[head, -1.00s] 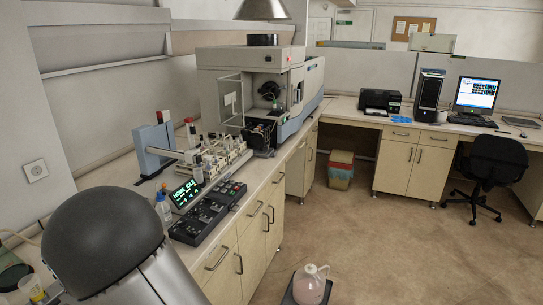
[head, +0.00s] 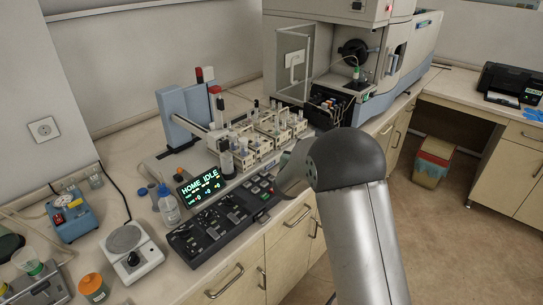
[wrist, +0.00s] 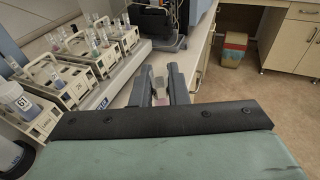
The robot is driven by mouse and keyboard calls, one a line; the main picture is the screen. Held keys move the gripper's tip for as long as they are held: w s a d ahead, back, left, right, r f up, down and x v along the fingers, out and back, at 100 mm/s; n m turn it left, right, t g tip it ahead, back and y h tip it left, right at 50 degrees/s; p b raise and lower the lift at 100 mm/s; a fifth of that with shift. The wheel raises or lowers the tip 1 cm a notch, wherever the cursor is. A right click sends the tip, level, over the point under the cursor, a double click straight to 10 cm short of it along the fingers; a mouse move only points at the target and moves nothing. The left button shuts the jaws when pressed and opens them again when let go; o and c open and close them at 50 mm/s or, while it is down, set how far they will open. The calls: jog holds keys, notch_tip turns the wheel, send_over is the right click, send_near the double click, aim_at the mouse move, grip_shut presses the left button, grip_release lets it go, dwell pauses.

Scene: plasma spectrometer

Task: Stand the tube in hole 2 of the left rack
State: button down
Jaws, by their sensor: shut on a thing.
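In the wrist view my gripper (wrist: 159,72) is shut on a small pale, translucent tube (wrist: 158,86), which shows between the two dark fingers. Its lower end and contents are hard to make out. The gripper is to the right of the sample racks, apart from them. In the head view the tube and fingertips are hidden by my arm. The leftmost rack (head: 234,163) is cream-coloured and stands on the autosampler bed. A near rack (wrist: 77,97) in the wrist view holds several clear tubes. Hole numbers cannot be read, so I cannot tell which hole is hole 2.
More racks (head: 281,137) with tubes stand to the right. A blue sampler tower (head: 185,120) with a horizontal arm stands behind them. A control panel (head: 225,222) lies in front. The spectrometer (head: 310,40) is beyond.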

jog(key=w+a+r+n+y+b, duration=0.35)
jog(key=w+a+r, duration=0.25)
jog(key=w+a, duration=0.55)
jog(key=n+y+b, duration=0.1)
jog(key=n+y, duration=0.3)
jog(key=y, duration=0.3)
send_over(265, 149)
jog(key=w, duration=0.2)
jog(key=f, duration=0.1)
jog(key=shift+n+g+y, duration=0.75)
jog(key=shift+g+y, duration=0.05)
jog(key=shift+y, duration=0.05)
jog(key=shift+w+a+f+b, duration=0.1)
jog(key=shift+w+f+b, duration=0.1)
jog(key=shift+f, duration=1.45)
jog(key=shift+w+f+b, duration=0.15)
jog(key=shift+f+b, duration=0.1)
jog(key=shift+f, duration=1.35)
jog(key=shift+w+a+f+b, duration=0.1)
jog(key=shift+w+f+b, duration=0.1)
jog(key=shift+f, duration=1.45)
jog(key=shift+f, duration=0.1)
jog(key=c, duration=1.7)
grip_release()
jog(key=shift+d, duration=0.15)
